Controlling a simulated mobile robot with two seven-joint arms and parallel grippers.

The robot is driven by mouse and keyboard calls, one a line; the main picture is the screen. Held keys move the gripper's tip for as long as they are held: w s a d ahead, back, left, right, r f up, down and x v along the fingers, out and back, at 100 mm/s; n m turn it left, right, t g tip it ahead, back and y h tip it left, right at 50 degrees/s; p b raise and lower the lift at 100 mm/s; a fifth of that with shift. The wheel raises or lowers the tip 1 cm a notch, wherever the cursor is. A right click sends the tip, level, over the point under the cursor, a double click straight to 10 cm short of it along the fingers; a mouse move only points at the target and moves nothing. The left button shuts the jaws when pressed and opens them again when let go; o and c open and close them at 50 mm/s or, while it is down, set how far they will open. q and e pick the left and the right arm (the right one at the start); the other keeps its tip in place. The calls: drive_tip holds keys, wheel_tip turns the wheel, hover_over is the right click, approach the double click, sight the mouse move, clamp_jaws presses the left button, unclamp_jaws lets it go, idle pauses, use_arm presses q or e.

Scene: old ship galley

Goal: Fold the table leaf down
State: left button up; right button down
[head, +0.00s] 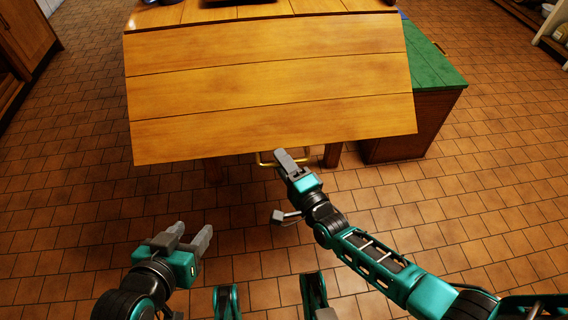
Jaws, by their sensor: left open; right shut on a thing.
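The wooden table leaf (270,88) is made of wide planks and slopes down toward me from the table (215,12), partly lowered. A brass bar (266,161) shows just below its near edge, partly hidden by the leaf and my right gripper. My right gripper (284,158) is at this bar, below the leaf's edge, and is shut on it; the exact contact is hard to see. My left gripper (188,238) is open and empty, low in front of the leaf and to the left, apart from it.
A wooden chest with a green top (436,62) stands right of the table. Dark items sit on the tabletop at the back, cut off by the frame. A wooden cabinet (22,38) is at the far left. The tiled floor (60,215) is clear around the table.

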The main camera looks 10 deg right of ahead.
use_arm(q)
drive_tip(key=shift+w+r, duration=0.15)
drive_tip(key=shift+w, duration=0.05)
drive_tip(key=shift+c, duration=0.4)
drive_tip(key=shift+w+d, duration=0.15)
drive_tip(key=shift+c, duration=0.7)
drive_tip(key=w+d, duration=0.1)
drive_tip(key=d, duration=0.1)
drive_tip(key=w+d+m+h, duration=0.1)
drive_tip(key=w+d, duration=0.1)
drive_tip(key=w+d+r+m+g+h, duration=0.1)
drive_tip(key=d, duration=0.1)
drive_tip(key=shift+w+d, duration=0.2)
drive_tip(key=shift+d, duration=0.2)
drive_tip(key=c, duration=0.6)
drive_tip(key=w+d+m, duration=0.1)
drive_tip(key=d, duration=0.1)
drive_tip(key=w+d+r+m+g+h, duration=0.1)
drive_tip(key=d, duration=0.1)
drive_tip(key=w+d+r+m+g+h, duration=0.1)
drive_tip(key=d, duration=0.1)
drive_tip(key=shift+w+d+r, duration=0.1)
drive_tip(key=shift+d, duration=0.25)
clamp_jaws()
drive_tip(key=m+g+y, duration=0.3)
drive_tip(key=m+g, duration=0.2)
drive_tip(key=m, duration=0.6)
approach(309, 153)
drive_tip(key=shift+x, duration=3.05)
